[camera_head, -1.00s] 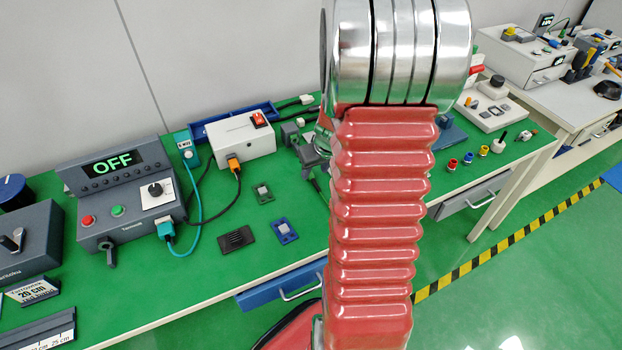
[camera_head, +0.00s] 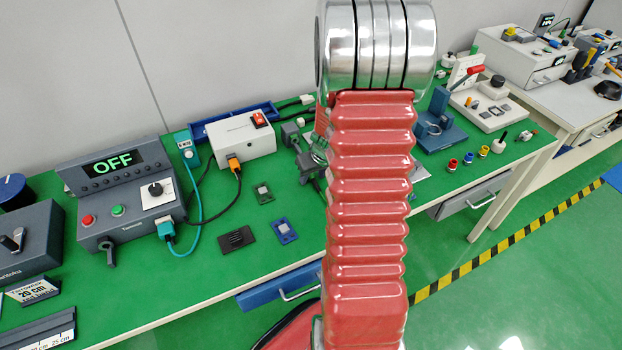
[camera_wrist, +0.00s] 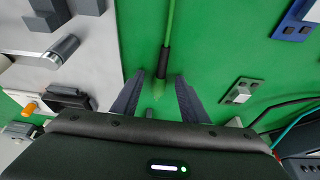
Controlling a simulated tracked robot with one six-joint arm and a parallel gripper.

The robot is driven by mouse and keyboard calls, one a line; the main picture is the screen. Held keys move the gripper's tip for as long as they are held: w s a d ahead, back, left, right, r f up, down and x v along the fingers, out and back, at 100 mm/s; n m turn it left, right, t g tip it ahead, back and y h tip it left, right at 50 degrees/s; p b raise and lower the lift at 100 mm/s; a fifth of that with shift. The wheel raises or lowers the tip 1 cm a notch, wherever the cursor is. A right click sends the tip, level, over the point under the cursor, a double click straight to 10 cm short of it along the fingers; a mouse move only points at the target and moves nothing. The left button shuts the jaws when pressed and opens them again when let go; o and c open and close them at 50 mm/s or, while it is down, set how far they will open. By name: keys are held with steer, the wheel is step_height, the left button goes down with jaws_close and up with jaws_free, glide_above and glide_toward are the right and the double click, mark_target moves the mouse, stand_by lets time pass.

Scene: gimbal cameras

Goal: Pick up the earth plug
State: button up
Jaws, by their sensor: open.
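A plug on a green cable (camera_wrist: 164,62) shows in the wrist view. It has a dark sleeve and a small pale tip, and I take it to be the earth plug. My gripper (camera_wrist: 159,77) is open, with one dark finger on each side of the plug's lower end. Neither finger is clearly touching it. In the head view my red arm hides the gripper, and I cannot pick out this plug there.
The green bench holds a grey control unit (camera_head: 119,205) reading OFF and a white box (camera_head: 228,141) with a red switch. A green module (camera_head: 263,193), a blue module (camera_head: 285,231) and a black slotted plate (camera_head: 237,239) lie in front. A blue fixture (camera_head: 440,133) stands right of my arm.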

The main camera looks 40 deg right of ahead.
steer(key=shift+c, duration=0.5)
jaws_close()
